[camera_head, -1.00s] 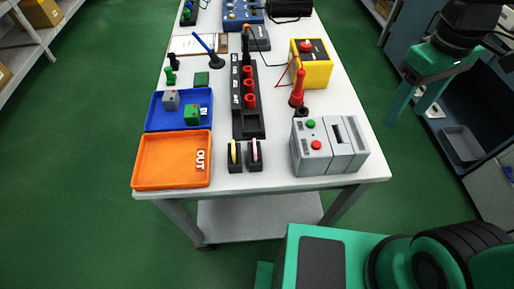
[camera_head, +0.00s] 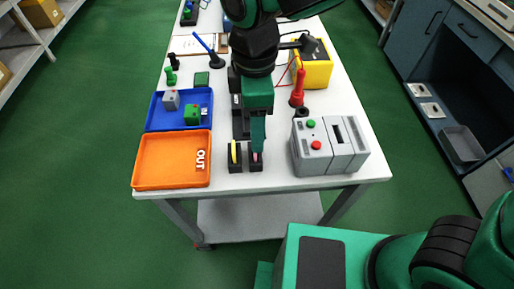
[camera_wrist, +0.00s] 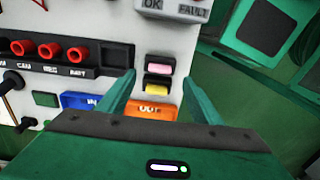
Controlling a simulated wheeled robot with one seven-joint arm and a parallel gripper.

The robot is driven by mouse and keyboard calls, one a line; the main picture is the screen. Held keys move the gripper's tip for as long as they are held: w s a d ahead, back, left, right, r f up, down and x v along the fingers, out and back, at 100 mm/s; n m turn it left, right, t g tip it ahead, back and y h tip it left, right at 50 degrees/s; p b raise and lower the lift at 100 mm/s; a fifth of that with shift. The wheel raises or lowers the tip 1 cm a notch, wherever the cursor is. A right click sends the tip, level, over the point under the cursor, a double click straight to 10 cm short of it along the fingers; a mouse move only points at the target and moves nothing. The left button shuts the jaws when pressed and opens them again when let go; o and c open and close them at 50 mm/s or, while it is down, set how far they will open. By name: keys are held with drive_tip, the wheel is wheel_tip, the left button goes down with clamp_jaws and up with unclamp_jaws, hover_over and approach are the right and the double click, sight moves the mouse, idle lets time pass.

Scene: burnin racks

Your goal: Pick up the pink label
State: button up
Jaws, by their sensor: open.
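The pink label (camera_head: 256,157) stands in a small black holder at the near edge of the white table, right of a yellow label (camera_head: 235,153) in a similar holder. In the wrist view the pink label (camera_wrist: 158,68) lies between the lines of the fingers, just beyond the yellow label (camera_wrist: 157,90). My gripper (camera_head: 257,147) is above the pink label's holder, pointing down, and its finger partly covers the label in the head view. In the wrist view my gripper (camera_wrist: 159,77) is open with nothing held; contact with the label cannot be told.
A grey box with green and red buttons (camera_head: 312,160) stands close on the right. An orange OUT tray (camera_head: 165,160) and a blue tray (camera_head: 155,120) lie on the left. A black strip with red sockets (camera_wrist: 48,50) is behind the labels. A yellow box (camera_head: 318,72) stands farther back.

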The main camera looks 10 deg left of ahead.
drive_tip(key=shift+a+f, duration=0.1)
drive_tip(key=shift+f, duration=3.5)
drive_tip(key=c, duration=1.1)
